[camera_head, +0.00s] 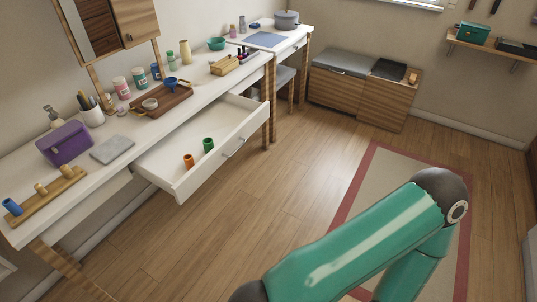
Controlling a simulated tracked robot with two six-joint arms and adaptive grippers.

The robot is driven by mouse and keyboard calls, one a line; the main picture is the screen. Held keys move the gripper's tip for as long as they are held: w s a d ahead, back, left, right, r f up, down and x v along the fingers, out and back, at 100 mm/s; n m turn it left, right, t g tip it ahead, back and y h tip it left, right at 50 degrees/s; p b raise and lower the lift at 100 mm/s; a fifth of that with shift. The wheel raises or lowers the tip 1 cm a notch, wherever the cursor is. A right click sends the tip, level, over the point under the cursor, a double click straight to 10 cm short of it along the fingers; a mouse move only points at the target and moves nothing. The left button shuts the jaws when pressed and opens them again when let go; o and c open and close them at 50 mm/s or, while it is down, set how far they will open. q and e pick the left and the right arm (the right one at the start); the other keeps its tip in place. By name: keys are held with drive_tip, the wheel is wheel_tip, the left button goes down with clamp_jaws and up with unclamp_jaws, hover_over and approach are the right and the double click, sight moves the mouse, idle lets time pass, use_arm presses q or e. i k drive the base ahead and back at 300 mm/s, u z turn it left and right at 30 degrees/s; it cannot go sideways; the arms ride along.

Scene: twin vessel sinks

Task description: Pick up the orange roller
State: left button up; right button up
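The orange roller (188,161) is a small cylinder that stands in the open white drawer (170,148) of the long white table. A green roller (208,145) stands close to it, a little farther back and to the right. Neither of my grippers is in view. A green link of one of my arms fills the lower right, well apart from the drawer. No gripper is near the orange roller.
The white table (198,78) carries a purple box (65,144), a grey slab (112,149), a wooden tray (176,101) and a wooden holder with a blue roller (12,207). The wood floor (225,225) before the drawer is clear. A rug (372,170) lies to the right.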

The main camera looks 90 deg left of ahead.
sight(189, 162)
drive_tip(key=z, duration=0.55)
drive_tip(key=i, duration=0.3)
drive_tip(key=u, duration=2.6)
drive_tip(key=i, duration=0.2)
drive_tip(key=u, duration=2.05)
drive_tip(key=k, duration=0.6)
drive_tip(key=u, duration=0.3)
drive_tip(key=i, duration=1.6)
drive_tip(key=z, duration=0.3)
